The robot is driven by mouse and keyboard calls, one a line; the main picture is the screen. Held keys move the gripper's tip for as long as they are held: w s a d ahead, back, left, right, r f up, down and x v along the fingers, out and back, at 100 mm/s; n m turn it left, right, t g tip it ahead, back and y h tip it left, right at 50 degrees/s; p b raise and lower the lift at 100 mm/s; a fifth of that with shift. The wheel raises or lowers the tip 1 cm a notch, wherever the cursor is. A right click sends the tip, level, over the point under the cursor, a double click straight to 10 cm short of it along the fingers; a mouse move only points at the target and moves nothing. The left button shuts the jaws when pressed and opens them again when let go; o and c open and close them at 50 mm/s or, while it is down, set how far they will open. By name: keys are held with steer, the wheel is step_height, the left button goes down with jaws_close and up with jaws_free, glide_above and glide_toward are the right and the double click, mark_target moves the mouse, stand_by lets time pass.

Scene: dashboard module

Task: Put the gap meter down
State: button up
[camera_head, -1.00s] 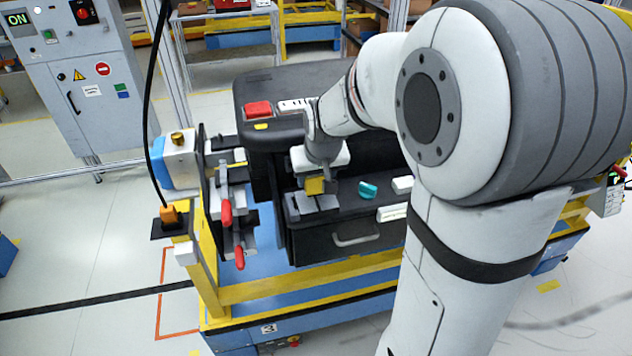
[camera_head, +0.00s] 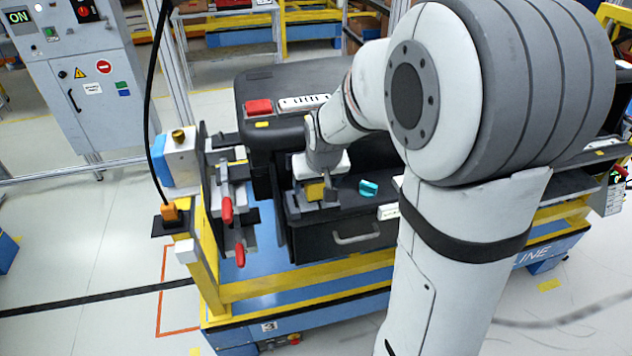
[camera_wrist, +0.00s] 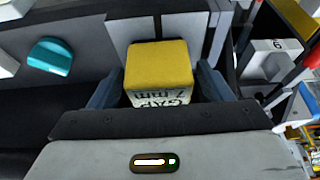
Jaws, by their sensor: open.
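The gap meter (camera_wrist: 158,68) is a small block with a yellow face and a white side lettered "GAP 7 mm". In the wrist view it sits between the fingers of my gripper (camera_wrist: 160,84), which are spread with visible room on both sides of it. It appears to rest on light grey plates (camera_wrist: 135,32) on the dark module's ledge; its underside is hidden. In the head view the gap meter (camera_head: 315,191) shows as a yellow patch below my wrist, with my gripper (camera_head: 317,193) around it.
Red-handled clamps (camera_head: 227,210) stand close on the left. A red box (camera_head: 259,107) lies on the module's top.

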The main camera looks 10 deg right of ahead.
steer(key=shift+r, duration=0.25)
steer(key=b+v, duration=0.1)
steer(key=v, duration=1)
steer(key=s+f, duration=0.2)
steer(key=s, duration=0.6)
steer(key=s+f+g, duration=0.1)
steer(key=s+f, duration=0.2)
steer(key=s, duration=0.6)
steer(key=shift+s, duration=0.2)
